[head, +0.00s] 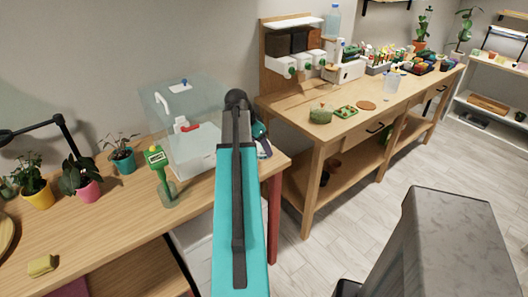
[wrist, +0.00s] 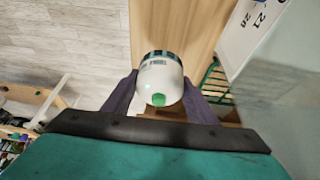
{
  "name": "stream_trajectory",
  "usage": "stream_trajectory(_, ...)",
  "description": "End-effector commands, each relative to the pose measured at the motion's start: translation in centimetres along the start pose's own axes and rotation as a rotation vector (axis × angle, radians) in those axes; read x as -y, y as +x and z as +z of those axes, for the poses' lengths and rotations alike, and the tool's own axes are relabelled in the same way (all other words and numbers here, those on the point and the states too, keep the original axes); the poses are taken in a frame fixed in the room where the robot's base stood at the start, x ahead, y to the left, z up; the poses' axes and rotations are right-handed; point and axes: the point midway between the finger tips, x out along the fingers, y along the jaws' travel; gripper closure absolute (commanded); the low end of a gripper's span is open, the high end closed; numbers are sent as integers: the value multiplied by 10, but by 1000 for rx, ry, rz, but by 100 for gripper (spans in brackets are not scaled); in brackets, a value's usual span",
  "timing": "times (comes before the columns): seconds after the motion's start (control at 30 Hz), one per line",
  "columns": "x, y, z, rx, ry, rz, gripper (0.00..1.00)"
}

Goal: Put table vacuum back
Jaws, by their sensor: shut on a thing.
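In the wrist view, my gripper (wrist: 158,92) is shut on the table vacuum (wrist: 158,72), with one finger on each side. The vacuum is a white rounded body with a green button and a dark teal band. In the head view, my arm hides most of it; a dark teal part of the vacuum (head: 260,130) shows just right of the arm, near the right end of the left wooden table (head: 120,215). I cannot tell whether the vacuum touches the tabletop.
Potted plants (head: 85,178) line the left table. A longer workbench (head: 345,125) stands to the right, past a floor gap. A green wire rack (wrist: 214,82) is beside the vacuum.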

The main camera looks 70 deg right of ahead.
Motion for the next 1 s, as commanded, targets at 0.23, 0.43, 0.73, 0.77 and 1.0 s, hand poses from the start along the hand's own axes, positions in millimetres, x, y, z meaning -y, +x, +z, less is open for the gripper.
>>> stream_trajectory(0.23,1,17,-2,1,0,2,80)
stream_trajectory(0.43,1,32,4,0,0,1,80)
stream_trajectory(0.73,2,36,5,-1,1,0,80)
stream_trajectory(0.77,2,36,5,-1,1,0,80)
stream_trajectory(1.0,1,39,6,0,2,0,43)
